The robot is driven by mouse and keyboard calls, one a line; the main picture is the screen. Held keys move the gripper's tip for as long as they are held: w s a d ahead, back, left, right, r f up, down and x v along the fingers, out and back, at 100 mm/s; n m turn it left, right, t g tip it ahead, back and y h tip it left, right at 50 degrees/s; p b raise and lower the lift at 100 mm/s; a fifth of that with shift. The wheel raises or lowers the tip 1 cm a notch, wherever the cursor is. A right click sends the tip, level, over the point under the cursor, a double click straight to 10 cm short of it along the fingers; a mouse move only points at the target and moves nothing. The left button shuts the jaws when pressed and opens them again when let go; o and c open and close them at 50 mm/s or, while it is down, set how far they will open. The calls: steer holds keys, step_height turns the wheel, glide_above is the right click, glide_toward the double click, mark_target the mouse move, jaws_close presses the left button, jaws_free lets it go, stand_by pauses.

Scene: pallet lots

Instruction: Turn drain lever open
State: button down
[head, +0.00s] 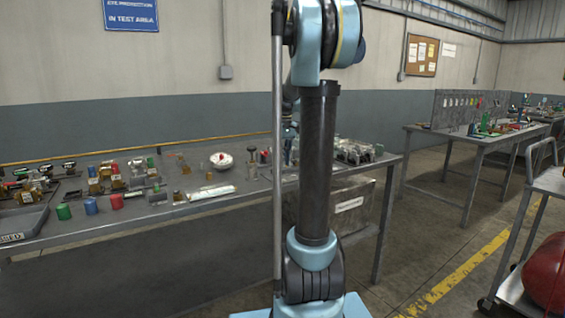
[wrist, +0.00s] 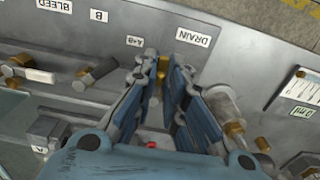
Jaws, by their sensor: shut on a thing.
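In the head view, my arm hides most of the gripper and the panel.
A grey fitting (wrist: 221,103) stands close on the right. The head view shows a cluttered bench (head: 110,228) and a cart (head: 548,183) at right.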

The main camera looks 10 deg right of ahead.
steer(key=c, duration=1.7)
jaws_free()
steer(key=shift+o, duration=0.2)
steer(key=shift+r, duration=0.1)
step_height(320, 180, up, 12)
